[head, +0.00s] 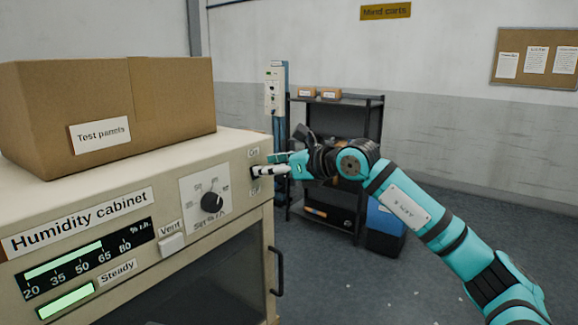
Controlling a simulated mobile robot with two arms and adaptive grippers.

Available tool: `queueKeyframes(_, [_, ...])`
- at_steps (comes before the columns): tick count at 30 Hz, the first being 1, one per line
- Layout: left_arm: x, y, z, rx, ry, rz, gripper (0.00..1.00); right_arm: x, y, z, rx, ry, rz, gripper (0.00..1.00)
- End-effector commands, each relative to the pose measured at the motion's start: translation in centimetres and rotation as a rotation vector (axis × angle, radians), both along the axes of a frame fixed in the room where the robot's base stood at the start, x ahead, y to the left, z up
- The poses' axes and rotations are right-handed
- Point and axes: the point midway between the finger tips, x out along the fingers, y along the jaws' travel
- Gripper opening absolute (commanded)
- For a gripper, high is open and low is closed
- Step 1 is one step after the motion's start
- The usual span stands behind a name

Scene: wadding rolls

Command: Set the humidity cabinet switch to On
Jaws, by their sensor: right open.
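The humidity cabinet (165,205) is a cream box at the left, with its name on a front label. Its switch (256,172) is at the upper right of the front panel, with one small label above it and another below. The fingers partly cover the switch, and I cannot tell its position. My right gripper (272,166) reaches in from the right with its fingertips at the switch. Its jaws are open with a small gap. I cannot tell whether they touch the switch. My left gripper is not in view.
A cardboard box (170,95) labelled Test panels sits on the cabinet. The front also has a dial (212,202), a Vent button (172,244), a humidity display (85,265) and a dark door handle (276,270). A dark shelf (345,130) and blue bin (385,228) stand behind my right arm.

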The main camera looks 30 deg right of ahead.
Motion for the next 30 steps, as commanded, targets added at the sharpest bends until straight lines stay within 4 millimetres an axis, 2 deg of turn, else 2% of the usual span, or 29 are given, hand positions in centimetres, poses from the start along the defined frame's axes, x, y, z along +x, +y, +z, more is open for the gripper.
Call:
queueKeyframes(9, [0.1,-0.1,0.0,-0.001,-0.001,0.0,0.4,-6.0,-2.8,1.8,-0.004,0.002,-0.003,0.4])
queueKeyframes(15, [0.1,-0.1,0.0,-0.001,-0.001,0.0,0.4,-8.5,-3.8,2.5,-0.002,0.003,-0.002,0.4])
queueKeyframes(20, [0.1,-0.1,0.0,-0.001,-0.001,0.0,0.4,-9.2,-4.0,2.8,0.0,0.003,0.0,0.4])
queueKeyframes(30, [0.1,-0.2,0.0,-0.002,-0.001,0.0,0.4,-9.2,-4.0,2.8,0.0,0.002,0.001,0.4])
